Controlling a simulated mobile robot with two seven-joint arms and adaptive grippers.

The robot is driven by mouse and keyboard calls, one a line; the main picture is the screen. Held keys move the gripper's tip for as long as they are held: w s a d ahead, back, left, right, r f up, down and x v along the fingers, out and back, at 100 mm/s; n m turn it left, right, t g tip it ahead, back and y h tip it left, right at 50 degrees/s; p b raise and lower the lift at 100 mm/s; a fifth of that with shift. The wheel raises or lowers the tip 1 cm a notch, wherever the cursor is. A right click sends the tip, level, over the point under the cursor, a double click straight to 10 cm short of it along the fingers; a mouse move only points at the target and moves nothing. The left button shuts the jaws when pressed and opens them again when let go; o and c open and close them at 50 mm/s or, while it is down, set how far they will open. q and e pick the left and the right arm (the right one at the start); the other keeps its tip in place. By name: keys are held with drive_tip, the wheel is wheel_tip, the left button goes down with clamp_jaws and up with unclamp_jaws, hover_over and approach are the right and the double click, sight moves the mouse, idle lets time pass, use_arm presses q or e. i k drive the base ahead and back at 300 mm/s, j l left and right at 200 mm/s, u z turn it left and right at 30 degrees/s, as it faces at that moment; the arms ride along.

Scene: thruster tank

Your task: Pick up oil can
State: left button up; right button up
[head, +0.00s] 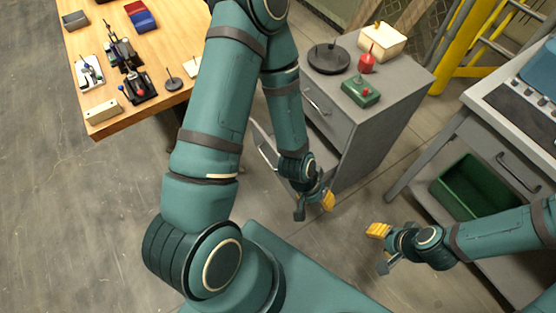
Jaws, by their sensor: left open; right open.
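A small red can with a thin upright spout (367,63), which looks like the oil can, stands on top of the grey cabinet (382,112). My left gripper (314,206) is open and empty, low in front of the cabinet and well below its top, apart from the can. My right gripper (381,249) is open and empty, over the floor between the cabinet and the grey workbench on the right.
A dark round plate with a rod (328,58), a green box with a red knob (360,92) and a cream box (382,42) stand around the can. A wooden table (160,60) holds several tools. A green bin (470,188) sits under the workbench.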

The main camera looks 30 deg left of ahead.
sight(367, 61)
drive_tip(key=u, duration=1.5)
drive_tip(key=l+u, duration=0.25)
drive_tip(key=u, duration=0.25)
drive_tip(key=l+u, duration=0.2)
drive_tip(key=u, duration=0.25)
drive_tip(key=k+l, duration=0.1)
drive_tip(key=l, duration=0.2)
drive_tip(key=k+l, duration=0.15)
drive_tip(key=l, duration=0.15)
drive_tip(key=k+l, duration=0.1)
drive_tip(key=l, duration=0.25)
